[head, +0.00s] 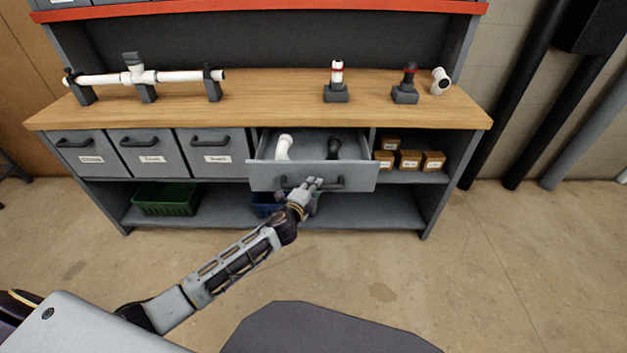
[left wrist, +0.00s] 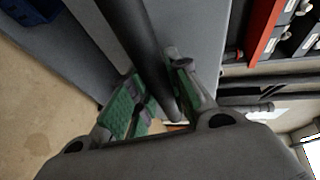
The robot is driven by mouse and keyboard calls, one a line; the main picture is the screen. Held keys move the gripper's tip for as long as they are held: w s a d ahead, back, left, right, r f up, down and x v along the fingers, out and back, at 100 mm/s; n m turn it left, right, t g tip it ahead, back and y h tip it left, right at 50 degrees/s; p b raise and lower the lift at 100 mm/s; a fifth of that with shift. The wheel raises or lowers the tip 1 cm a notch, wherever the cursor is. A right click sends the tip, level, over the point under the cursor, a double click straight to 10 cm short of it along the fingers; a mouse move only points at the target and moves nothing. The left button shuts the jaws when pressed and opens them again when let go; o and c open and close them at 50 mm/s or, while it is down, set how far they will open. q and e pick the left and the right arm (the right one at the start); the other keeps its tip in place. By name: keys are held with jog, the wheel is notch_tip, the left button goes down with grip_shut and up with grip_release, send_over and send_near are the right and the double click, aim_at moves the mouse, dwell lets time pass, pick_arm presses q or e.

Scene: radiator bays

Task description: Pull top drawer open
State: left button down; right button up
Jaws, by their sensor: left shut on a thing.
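The top drawer (head: 262,178) in the head view is grey and stands pulled out from the workbench. A white elbow fitting (head: 284,147) and a dark fitting (head: 333,148) are inside it. My left gripper (head: 311,187) is at the drawer's front, shut on its dark bar handle (head: 335,184). In the left wrist view the handle (left wrist: 140,45) runs between the green-padded fingers (left wrist: 155,95). The gripper hides part of the handle in the head view. My right gripper does not show.
Three closed labelled drawers (head: 152,155) are to the left. The wooden worktop (head: 270,98) carries a white pipe assembly (head: 150,77) and fittings on stands. Small brown boxes (head: 409,159) fill the right shelf. A green bin (head: 166,199) is below. Floor in front is clear.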

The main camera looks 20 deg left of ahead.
pick_arm(q)
jog(key=shift+s+d, duration=0.25)
jog(key=shift+s, duration=0.75)
jog(key=shift+s+d, duration=0.25)
jog(key=shift+s, duration=0.7)
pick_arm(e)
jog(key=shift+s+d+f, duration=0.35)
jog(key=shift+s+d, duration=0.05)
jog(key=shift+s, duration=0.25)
pick_arm(q)
jog(key=c, duration=1.3)
grip_release()
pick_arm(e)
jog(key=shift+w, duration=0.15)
pick_arm(q)
jog(key=shift+v, duration=5.95)
